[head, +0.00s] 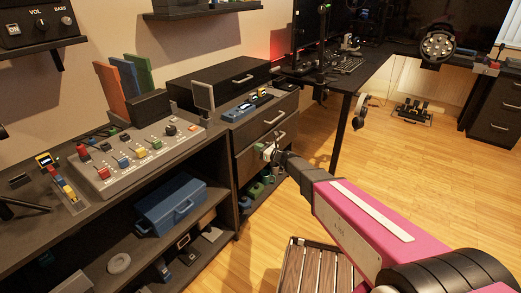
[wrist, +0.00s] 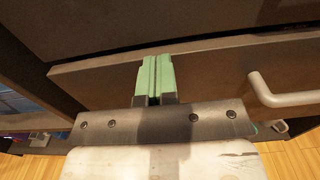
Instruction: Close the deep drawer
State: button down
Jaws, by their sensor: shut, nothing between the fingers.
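The deep drawer appears to be the lower drawer (head: 247,163) of the dark cabinet, with a brownish front and a pale bar handle. In the wrist view its front (wrist: 100,87) spans the picture, and the handle (wrist: 288,98) is at the right. A dark gap runs above the front's top edge. My gripper (head: 264,150) is at this front in the head view. In the wrist view my gripper (wrist: 157,62) has its green fingers together, empty, left of the handle. Whether the fingertips touch the front, and how far the drawer stands out, I cannot tell.
An upper drawer (head: 265,122) sits above it. An open shelf with green items (head: 257,190) lies below. A control panel (head: 137,150) and a blue toolbox (head: 172,205) are to the left. A slatted wooden item (head: 318,268) stands near my arm.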

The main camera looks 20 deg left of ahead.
jog(key=shift+x, duration=1.1)
jog(key=shift+d, duration=0.1)
jog(key=s+d+n+g+h, duration=0.2)
jog(key=s+d+n+h, duration=0.3)
jog(key=d, duration=1.2)
jog(key=s+d+n+g+h, duration=0.2)
jog(key=s+d+n+h, duration=0.4)
jog(key=d, duration=1)
jog(key=s+d+n+g+h, duration=0.2)
jog(key=s+d+n+h, duration=0.4)
jog(key=s+d+n, duration=0.5)
jog(key=s+d+f, duration=0.1)
jog(key=d, duration=0.5)
jog(key=shift+d, duration=0.35)
